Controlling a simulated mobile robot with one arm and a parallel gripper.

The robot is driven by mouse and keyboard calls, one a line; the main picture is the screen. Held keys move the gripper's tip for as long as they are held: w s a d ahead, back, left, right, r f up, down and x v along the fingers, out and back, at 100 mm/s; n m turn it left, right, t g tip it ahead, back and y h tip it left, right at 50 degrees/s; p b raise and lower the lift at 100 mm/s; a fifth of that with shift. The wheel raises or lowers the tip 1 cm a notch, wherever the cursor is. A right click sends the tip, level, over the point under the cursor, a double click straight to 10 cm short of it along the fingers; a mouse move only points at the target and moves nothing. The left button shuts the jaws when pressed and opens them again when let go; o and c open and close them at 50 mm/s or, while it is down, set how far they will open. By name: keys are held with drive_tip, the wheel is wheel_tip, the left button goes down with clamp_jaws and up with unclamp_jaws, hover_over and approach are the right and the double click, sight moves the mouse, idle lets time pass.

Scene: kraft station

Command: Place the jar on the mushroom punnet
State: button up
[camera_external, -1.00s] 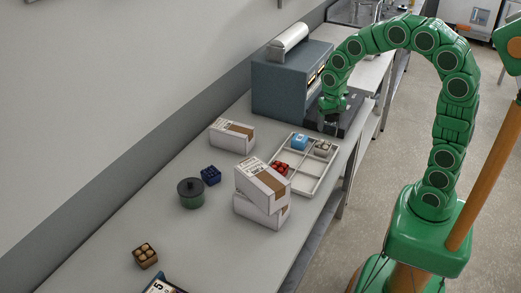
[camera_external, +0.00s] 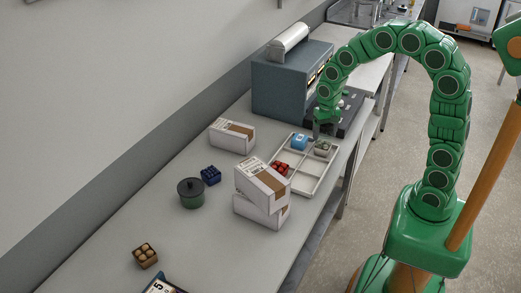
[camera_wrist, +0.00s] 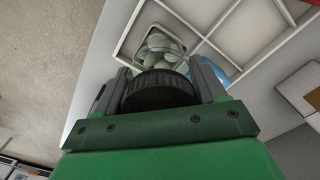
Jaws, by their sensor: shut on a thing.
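My gripper (camera_external: 322,131) is above the far end of the white divided tray (camera_external: 308,190). In the wrist view its two fingers (camera_wrist: 160,88) are shut on the jar, whose black ribbed lid (camera_wrist: 158,92) shows between them. The jar's body is mostly hidden in the external view. The mushroom punnet (camera_external: 323,149) holds pale round mushrooms and sits in a far right compartment of the tray, just below my gripper. Its pale contents (camera_wrist: 162,45) show beyond the lid in the wrist view. I cannot tell whether jar and punnet touch.
A blue punnet (camera_external: 300,142) and a red punnet (camera_external: 282,168) are also in the tray. Stacked white cartons (camera_external: 262,190) stand close to its near side. A grey-blue machine (camera_external: 285,85) stands behind. A dark green pot (camera_external: 190,194) is farther left on the counter.

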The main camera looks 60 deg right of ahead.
drive_tip(key=shift+f, duration=0.1)
drive_tip(key=o, duration=1.1)
drive_tip(key=shift+o, duration=0.2)
wheel_tip(320, 180, up, 12)
drive_tip(key=shift+r, duration=0.15)
drive_tip(key=s+a+n, duration=0.2)
drive_tip(key=s+n, duration=0.1)
drive_tip(key=s, duration=0.6)
drive_tip(key=s+a+f+n+g, duration=0.1)
drive_tip(key=s+a+n, duration=0.2)
drive_tip(key=s, duration=0.7)
drive_tip(key=s+a+n, duration=0.3)
drive_tip(key=s, duration=0.7)
drive_tip(key=shift+a+f+g, duration=0.15)
drive_tip(key=shift+f+g, duration=0.25)
